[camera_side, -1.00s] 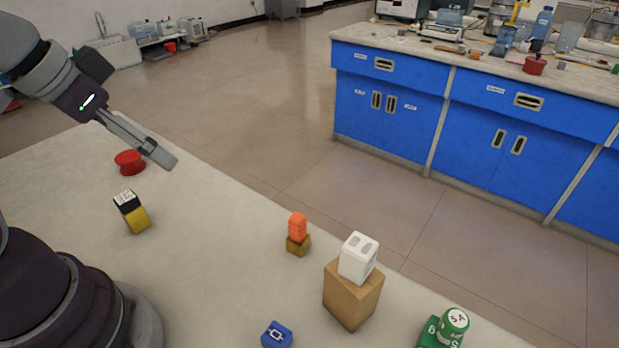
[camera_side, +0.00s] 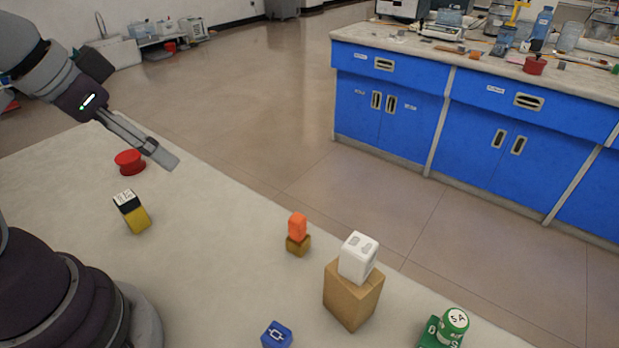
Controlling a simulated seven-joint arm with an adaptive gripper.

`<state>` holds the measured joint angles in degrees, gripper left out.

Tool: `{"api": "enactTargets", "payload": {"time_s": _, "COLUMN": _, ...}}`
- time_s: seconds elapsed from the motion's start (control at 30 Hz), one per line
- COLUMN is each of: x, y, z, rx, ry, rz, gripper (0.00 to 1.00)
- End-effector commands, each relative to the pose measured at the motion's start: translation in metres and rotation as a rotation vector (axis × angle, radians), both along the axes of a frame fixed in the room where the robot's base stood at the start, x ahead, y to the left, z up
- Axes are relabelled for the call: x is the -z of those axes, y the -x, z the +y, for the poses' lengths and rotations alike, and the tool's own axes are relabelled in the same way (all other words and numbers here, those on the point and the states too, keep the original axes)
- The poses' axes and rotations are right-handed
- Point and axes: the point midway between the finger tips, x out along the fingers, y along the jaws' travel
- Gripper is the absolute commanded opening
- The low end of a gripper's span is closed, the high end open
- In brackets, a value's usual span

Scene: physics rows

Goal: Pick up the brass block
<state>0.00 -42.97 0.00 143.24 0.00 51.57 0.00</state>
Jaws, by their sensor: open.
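A small brownish-gold cube (camera_side: 298,246), which looks like the brass block, sits on the pale table. An orange block (camera_side: 297,226) stands on top of it. My gripper (camera_side: 164,157) is at the upper left, raised and tilted down to the right.
A white block (camera_side: 358,257) stands on a tan block (camera_side: 352,296). A yellow block (camera_side: 137,220) carries a black-and-white one (camera_side: 126,201). A red spool-like piece (camera_side: 130,161), a blue block (camera_side: 276,335) and green pieces (camera_side: 453,322) stand apart. The table's middle is clear.

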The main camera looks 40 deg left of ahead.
Motion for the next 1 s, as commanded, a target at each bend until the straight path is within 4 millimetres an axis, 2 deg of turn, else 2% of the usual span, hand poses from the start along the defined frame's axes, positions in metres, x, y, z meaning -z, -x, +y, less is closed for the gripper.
{"api": "enactTargets", "payload": {"time_s": 0.2, "x": 0.0, "y": -0.006, "z": -0.002, "rx": 0.058, "ry": -0.02, "rz": 0.022, "gripper": 0.63}}
{"api": "enactTargets", "payload": {"time_s": 0.27, "x": 0.0, "y": -0.017, "z": -0.006, "rx": 0.158, "ry": -0.05, "rz": 0.056, "gripper": 0.63}}
{"api": "enactTargets", "payload": {"time_s": 0.37, "x": 0.007, "y": -0.046, "z": -0.016, "rx": 0.424, "ry": -0.107, "rz": 0.124, "gripper": 0.63}}
{"api": "enactTargets", "payload": {"time_s": 0.5, "x": 0.035, "y": -0.088, "z": -0.029, "rx": 0.832, "ry": -0.134, "rz": 0.178, "gripper": 0.63}}
{"api": "enactTargets", "payload": {"time_s": 0.6, "x": 0.063, "y": -0.11, "z": -0.037, "rx": 1.103, "ry": -0.118, "rz": 0.171, "gripper": 0.63}}
{"api": "enactTargets", "payload": {"time_s": 0.7, "x": 0.089, "y": -0.124, "z": -0.043, "rx": 1.307, "ry": -0.095, "rz": 0.136, "gripper": 0.63}}
{"api": "enactTargets", "payload": {"time_s": 0.83, "x": 0.11, "y": -0.131, "z": -0.047, "rx": 1.452, "ry": -0.075, "rz": 0.092, "gripper": 0.63}}
{"api": "enactTargets", "payload": {"time_s": 1.0, "x": 0.135, "y": -0.132, "z": -0.057, "rx": 1.494, "ry": -0.068, "rz": 0.08, "gripper": 0.63}}
